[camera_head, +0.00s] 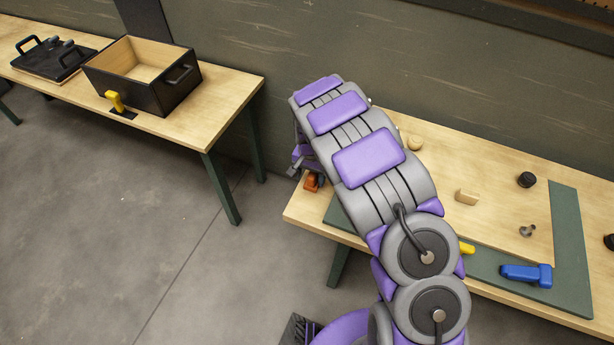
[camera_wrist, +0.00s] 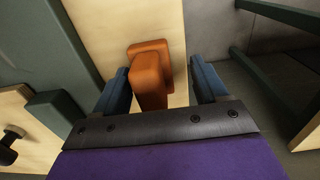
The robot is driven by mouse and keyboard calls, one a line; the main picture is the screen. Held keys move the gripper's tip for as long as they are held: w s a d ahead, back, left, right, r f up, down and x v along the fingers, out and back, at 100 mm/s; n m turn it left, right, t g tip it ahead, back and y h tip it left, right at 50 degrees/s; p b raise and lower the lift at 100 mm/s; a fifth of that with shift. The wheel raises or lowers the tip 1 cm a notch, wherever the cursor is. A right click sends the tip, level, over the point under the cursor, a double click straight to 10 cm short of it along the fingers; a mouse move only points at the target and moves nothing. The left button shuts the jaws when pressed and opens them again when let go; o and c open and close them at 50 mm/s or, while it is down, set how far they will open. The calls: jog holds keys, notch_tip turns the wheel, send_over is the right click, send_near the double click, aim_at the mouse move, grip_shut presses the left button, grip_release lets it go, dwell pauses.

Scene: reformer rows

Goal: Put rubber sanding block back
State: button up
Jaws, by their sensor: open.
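An orange block (camera_wrist: 150,82) with a raised grip lies on the pale wooden bench top in the wrist view. It also shows in the head view (camera_head: 312,182) at the left end of the right bench, partly hidden by my arm. It may be the rubber sanding block; no label shows. My gripper (camera_wrist: 159,68) is open, its blue fingers on either side of the orange block with gaps to both. In the head view my gripper (camera_head: 301,158) is mostly hidden behind my arm.
The right bench (camera_head: 450,150) has a green strip, a blue tool (camera_head: 527,274), a yellow piece (camera_head: 466,248) and small parts. The left bench (camera_head: 222,100) holds an open black box (camera_head: 172,92), a yellow-handled tool (camera_head: 115,101) and a black lid-like panel (camera_head: 48,62). Bare floor separates the benches.

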jog(key=d+r, duration=0.1)
jog(key=r, duration=0.1)
jog(key=d+r, duration=0.1)
jog(key=r, duration=0.1)
jog(key=d+r+p, duration=0.1)
jog(key=r, duration=0.1)
jog(key=shift+d+r, duration=0.1)
jog(key=shift+r, duration=0.3)
jog(key=a+r, duration=0.1)
jog(key=r, duration=0.1)
jog(key=a+r, duration=0.1)
jog(key=shift+a+r, duration=0.1)
jog(key=shift+r, duration=0.3)
jog(key=shift+a+r, duration=0.25)
jog(key=shift+a, duration=0.15)
jog(key=shift+d, duration=0.3)
jog(key=s+d+r, duration=1.2)
jog(key=s+d+r+n+g, duration=0.1)
jog(key=s+d+r+n, duration=0.1)
jog(key=s, duration=1.2)
jog(key=s+d+r+n, duration=0.2)
jog(key=s+d, duration=0.1)
jog(key=s, duration=1.1)
jog(key=shift+d+r+g, duration=0.35)
jog(key=shift+r+g, duration=0.05)
